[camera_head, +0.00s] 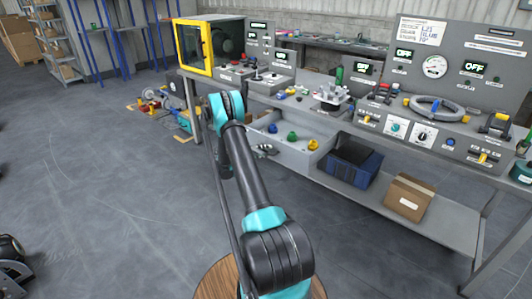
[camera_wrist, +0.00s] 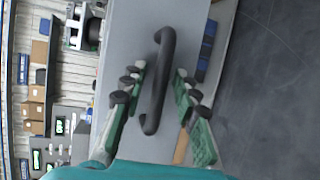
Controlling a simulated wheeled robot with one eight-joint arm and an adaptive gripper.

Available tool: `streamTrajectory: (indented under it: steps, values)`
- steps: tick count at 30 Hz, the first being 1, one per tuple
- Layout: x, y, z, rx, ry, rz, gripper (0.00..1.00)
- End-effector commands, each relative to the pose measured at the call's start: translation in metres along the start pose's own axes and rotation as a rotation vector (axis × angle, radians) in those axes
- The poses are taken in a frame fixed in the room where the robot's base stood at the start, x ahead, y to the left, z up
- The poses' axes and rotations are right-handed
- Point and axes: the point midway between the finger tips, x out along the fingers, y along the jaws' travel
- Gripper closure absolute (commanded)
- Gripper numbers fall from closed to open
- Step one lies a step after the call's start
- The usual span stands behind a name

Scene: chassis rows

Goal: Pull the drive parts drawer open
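The grey drawer (camera_head: 292,158) is under the workbench, left of the blue bin. Its inside shows from above, with green, yellow and blue parts in it. In the wrist view its grey front (camera_wrist: 135,28) faces me and carries a dark bar handle (camera_wrist: 157,85). My gripper (camera_wrist: 160,71) is open, with one green-padded finger on each side of the handle. Gaps show between the fingers and the bar. In the head view my gripper (camera_head: 266,150) is small and dark at the drawer's front, and the handle is hard to make out.
A blue bin (camera_head: 346,164) and a cardboard box (camera_head: 408,197) stand on the lower shelf right of the drawer. A yellow-framed machine (camera_head: 194,46) stands at the bench's left end. Loose parts (camera_head: 150,103) lie on the floor beyond.

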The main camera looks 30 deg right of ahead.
Motion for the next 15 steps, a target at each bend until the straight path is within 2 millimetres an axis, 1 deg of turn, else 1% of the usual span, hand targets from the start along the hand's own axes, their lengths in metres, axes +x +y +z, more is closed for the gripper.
streamTrajectory:
  steps: [7,10,13,15]
  values:
    - [0.0,0.0,0.0,0.0,-0.001,0.0,0.66]
    - [-0.002,0.0,0.0,0.0,0.0,0.0,0.66]
    - [-0.011,0.0,0.0,0.0,0.001,0.0,0.66]
    - [-0.022,0.0,0.0,0.0,0.001,0.0,0.66]
